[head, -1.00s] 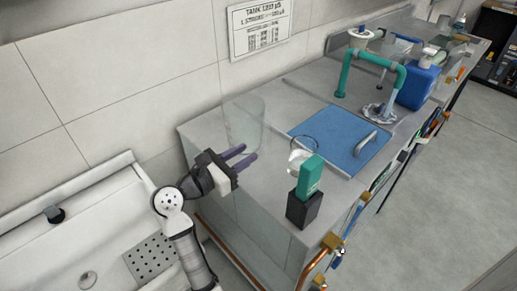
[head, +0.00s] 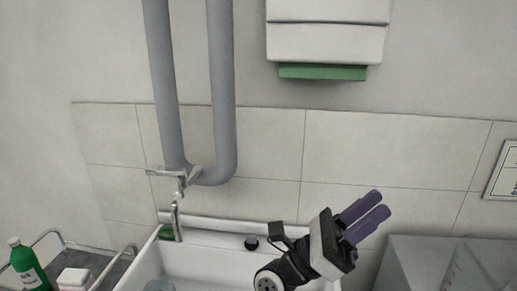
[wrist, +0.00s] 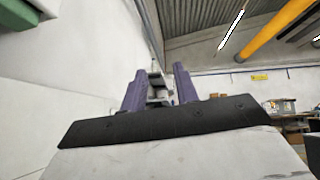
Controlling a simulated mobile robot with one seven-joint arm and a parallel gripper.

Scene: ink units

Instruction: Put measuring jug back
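My gripper (head: 378,204) is raised in front of the tiled wall, to the right of the tap, with its two purple fingers pointing up and right. In the wrist view my gripper (wrist: 160,78) has its fingers apart with nothing between them. A bluish-grey, see-through rounded thing (head: 159,286) shows at the bottom edge of the head view, in the left part of the white sink (head: 212,262). It may be the measuring jug; most of it is cut off, so I cannot tell. My gripper is well to the right of it.
A chrome tap (head: 177,205) stands at the sink's back. On the left, a railed grey shelf (head: 112,272) holds a green bottle (head: 27,266) and a white block (head: 73,279). A grey counter (head: 410,255) with clear panels stands at right. A white dispenser (head: 328,42) hangs above.

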